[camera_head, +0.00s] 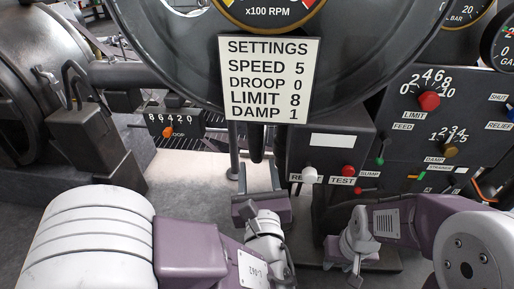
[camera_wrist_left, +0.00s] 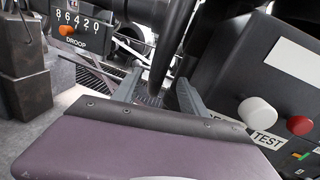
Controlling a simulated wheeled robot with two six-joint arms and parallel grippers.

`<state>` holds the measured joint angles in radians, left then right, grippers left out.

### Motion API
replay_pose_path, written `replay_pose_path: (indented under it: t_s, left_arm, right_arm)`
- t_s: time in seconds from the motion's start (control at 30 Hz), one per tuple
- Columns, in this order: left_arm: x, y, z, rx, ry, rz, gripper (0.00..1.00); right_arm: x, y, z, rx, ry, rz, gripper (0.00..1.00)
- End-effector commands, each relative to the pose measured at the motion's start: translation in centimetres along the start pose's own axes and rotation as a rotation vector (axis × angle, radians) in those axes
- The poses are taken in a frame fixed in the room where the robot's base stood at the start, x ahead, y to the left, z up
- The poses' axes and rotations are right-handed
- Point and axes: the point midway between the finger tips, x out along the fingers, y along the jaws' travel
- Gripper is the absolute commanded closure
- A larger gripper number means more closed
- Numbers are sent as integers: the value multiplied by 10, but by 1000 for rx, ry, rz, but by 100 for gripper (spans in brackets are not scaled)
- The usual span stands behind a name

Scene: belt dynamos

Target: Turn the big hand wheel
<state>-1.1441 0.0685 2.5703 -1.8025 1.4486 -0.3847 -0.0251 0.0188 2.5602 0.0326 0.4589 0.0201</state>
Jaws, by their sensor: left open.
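No big hand wheel can be made out for certain in either view. A large dark round gauge housing (camera_head: 180,62) fills the top of the head view. My left gripper (camera_head: 257,172) is low in the middle, below the settings sign. In the left wrist view its two grey fingers (camera_wrist_left: 156,92) are apart. A dark upright rod (camera_wrist_left: 171,45) shows between them, and I cannot tell whether they reach around it. My right gripper (camera_head: 343,252) is low, right of centre; its fingers are not clear.
A settings sign (camera_head: 268,79) hangs in front of the gauge housing. A black box with white and red buttons (camera_head: 330,145) stands close to the right of my left gripper. A knob panel (camera_head: 440,120) is at right, the droop box (camera_head: 175,122) at left, heavy dark machinery (camera_head: 60,90) far left.

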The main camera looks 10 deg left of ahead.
Motion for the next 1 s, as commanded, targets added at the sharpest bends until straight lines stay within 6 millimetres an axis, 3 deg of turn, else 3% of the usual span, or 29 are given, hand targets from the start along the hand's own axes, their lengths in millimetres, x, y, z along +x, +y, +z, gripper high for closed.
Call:
replay_pose_path:
  t_s: [0.1, 0.3, 0.4, 0.77, 0.93, 1.0]
  left_arm:
    - [28, 2, 8, 7, 4, 11, 50]
    - [51, 1, 7, 6, 5, 5, 50]
    - [64, 2, -3, -4, 2, 6, 50]
    - [73, 1, 0, -1, 3, 2, 50]
    - [73, 1, 0, 0, 3, 2, 94]
    - [73, 1, 0, 0, 3, 2, 100]
  right_arm:
    - [-26, 0, -3, 0, 0, 0, 64]
    - [-61, -1, -6, 0, 1, 0, 64]
    - [-46, -1, -5, 0, 0, 0, 64]
    - [-45, -1, -5, 0, 0, 0, 64]
    - [-45, -1, -5, 0, 0, 0, 64]
    - [-45, -1, -5, 0, 0, 0, 64]
